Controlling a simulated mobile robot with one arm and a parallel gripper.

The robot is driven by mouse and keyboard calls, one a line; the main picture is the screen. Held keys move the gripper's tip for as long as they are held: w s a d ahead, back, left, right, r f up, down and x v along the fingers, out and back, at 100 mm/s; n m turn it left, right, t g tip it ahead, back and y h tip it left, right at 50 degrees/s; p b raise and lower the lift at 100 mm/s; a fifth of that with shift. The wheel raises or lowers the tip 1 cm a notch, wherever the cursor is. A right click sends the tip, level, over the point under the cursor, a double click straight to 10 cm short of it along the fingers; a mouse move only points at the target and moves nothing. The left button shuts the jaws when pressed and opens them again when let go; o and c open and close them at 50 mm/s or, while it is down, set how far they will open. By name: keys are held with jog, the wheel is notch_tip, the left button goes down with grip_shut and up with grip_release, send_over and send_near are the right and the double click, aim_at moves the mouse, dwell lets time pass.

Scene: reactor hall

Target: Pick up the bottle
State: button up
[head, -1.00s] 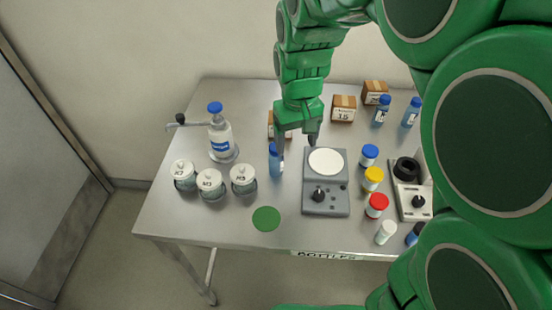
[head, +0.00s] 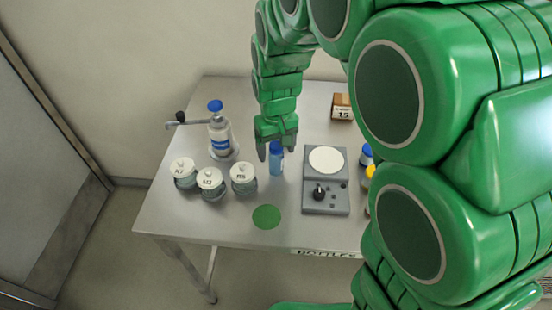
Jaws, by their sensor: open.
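A small blue bottle (head: 276,160) with a blue cap stands upright on the steel table, just left of the grey plate device. My green gripper (head: 276,150) points down at the bottle's top. The jaws are open, with one finger at the left of the cap and the other at its right or behind it. I cannot tell whether either finger touches the bottle.
Several white-lidded jars (head: 211,180) and a blue-capped dispenser bottle (head: 219,135) stand to the left. The grey device (head: 326,183) is close on the right. A green disc (head: 266,217) lies in front on bare table. A carton (head: 342,107) stands behind. My arm hides the right side.

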notch_tip(320, 180, down, 3)
jog(key=shift+r, duration=0.2)
jog(key=c, duration=1.2)
